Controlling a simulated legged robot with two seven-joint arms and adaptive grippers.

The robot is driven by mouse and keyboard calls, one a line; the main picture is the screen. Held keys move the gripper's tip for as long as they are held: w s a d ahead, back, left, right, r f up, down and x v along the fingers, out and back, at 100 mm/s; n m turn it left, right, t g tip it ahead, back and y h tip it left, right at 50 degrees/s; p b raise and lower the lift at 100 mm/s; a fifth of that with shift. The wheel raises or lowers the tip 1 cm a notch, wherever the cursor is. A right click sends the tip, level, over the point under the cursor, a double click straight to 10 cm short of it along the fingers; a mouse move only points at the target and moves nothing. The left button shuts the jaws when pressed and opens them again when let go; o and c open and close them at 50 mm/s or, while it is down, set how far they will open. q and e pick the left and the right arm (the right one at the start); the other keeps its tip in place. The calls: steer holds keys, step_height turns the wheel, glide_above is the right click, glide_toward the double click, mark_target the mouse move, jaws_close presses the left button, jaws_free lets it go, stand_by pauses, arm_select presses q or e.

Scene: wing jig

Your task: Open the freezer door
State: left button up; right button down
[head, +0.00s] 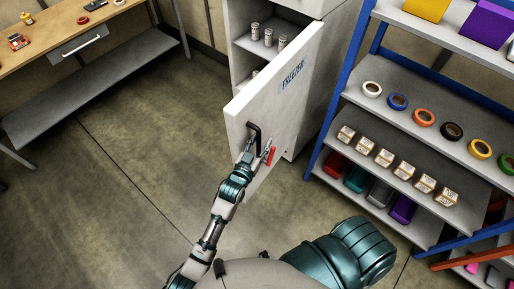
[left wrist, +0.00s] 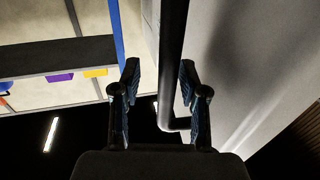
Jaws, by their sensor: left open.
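The white freezer door (head: 283,100), marked "FREEZER", stands ajar, with part of the shelved inside of the freezer (head: 243,22) showing behind it. A black bar handle (head: 254,136) is on the door's outer face. My left gripper (head: 262,153) is at the handle's lower part. In the left wrist view its two fingers (left wrist: 160,88) are apart, with the black handle bar (left wrist: 173,60) running between them, nearer the right finger. I cannot tell whether a finger touches the bar. The door face (left wrist: 250,70) fills the right of that view. My right gripper is not in view.
A blue-framed shelf rack (head: 330,100) with tape rolls, small boxes and coloured bins stands close on the right. A wooden workbench (head: 75,35) with a drawer is at upper left. The floor (head: 130,150) left of the door is clear. White canisters (head: 268,37) stand inside the freezer.

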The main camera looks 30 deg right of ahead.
arm_select(q)
steer(key=v, duration=1.1)
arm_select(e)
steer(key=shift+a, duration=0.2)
arm_select(q)
steer(key=shift+s+a, duration=0.1)
steer(key=shift+a, duration=0.05)
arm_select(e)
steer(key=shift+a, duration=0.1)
